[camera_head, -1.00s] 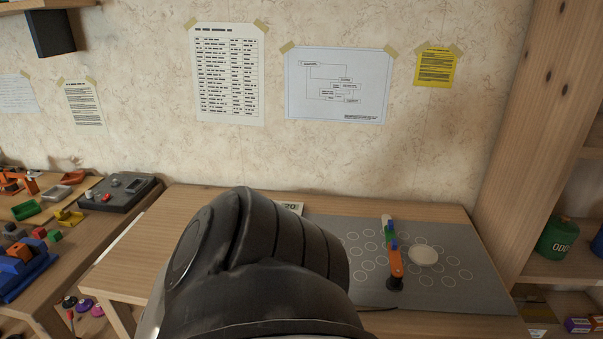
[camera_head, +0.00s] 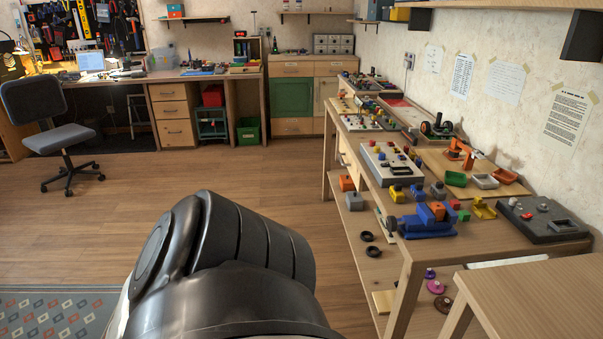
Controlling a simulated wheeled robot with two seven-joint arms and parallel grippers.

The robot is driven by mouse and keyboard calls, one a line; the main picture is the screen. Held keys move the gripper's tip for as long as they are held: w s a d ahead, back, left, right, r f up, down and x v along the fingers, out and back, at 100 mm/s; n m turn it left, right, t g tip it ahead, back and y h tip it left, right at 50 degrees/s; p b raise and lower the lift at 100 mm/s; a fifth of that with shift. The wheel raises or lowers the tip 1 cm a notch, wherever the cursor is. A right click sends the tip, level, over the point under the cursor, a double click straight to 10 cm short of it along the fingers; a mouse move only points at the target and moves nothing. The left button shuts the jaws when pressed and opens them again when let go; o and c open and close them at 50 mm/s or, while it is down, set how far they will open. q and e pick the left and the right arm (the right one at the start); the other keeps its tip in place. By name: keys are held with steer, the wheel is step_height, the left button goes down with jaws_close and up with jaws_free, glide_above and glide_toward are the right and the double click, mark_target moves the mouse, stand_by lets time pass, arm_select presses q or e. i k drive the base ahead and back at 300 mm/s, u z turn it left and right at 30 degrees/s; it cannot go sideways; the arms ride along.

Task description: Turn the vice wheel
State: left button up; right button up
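A blue device that looks like the vice (camera_head: 427,227) sits at the near left edge of the long workbench, with orange blocks (camera_head: 432,211) at its top. A small pale round part (camera_head: 391,225) at its left end may be the wheel; it is too small to tell. Neither of my grippers is in view. A dark part of my own arm fills the bottom centre, well to the left of the blue device and apart from it.
The workbench (camera_head: 409,252) carries many small parts, a grey panel (camera_head: 541,219) and an orange arm model (camera_head: 461,150). A second table (camera_head: 545,298) is at the near right. An office chair (camera_head: 60,138) stands far left. The wooden floor (camera_head: 270,172) between is clear.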

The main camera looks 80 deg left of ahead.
mark_target(392, 224)
steer(key=u, duration=2)
steer(key=i, duration=1)
